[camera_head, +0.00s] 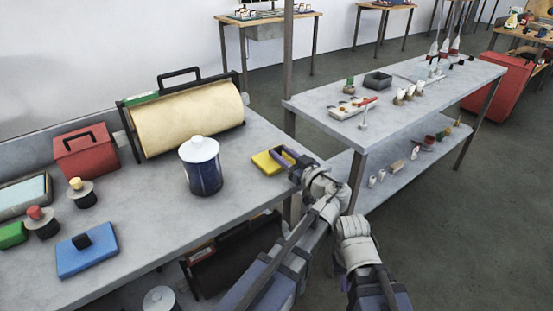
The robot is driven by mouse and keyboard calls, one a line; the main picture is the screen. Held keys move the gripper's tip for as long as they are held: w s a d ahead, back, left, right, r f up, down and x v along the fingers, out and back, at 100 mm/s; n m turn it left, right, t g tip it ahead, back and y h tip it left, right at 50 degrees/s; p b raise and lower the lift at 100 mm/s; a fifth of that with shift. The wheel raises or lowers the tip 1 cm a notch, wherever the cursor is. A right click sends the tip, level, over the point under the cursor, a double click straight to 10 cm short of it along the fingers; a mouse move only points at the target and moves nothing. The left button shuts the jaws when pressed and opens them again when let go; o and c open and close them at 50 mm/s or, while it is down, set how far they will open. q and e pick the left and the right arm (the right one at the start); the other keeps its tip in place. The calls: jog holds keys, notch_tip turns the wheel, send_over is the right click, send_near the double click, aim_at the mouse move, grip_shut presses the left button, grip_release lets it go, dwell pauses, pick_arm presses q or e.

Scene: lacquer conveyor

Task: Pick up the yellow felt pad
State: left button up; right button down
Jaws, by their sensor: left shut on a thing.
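The yellow felt pad (263,164) lies at the right end of the grey workbench, beside the dark blue canister. My left gripper (283,156) reaches over the pad's right part and is shut on it. The fingers hide part of the pad. The pad looks low at the bench top; I cannot tell whether it touches the surface. My right arm shows at the lower middle, right of the left arm, but its fingers cannot be seen.
The dark blue canister (204,173) with a white lid stands close left of the pad. Behind it is a cream roll (187,118) in a dark frame. A red box (85,153) and a blue block (87,255) are further left. A second table (400,120) stands right, across a gap.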

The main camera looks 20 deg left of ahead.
pick_arm(q)
grip_shut()
jog(key=shift+r, duration=0.1)
pick_arm(e)
jog(key=shift+r, duration=0.15)
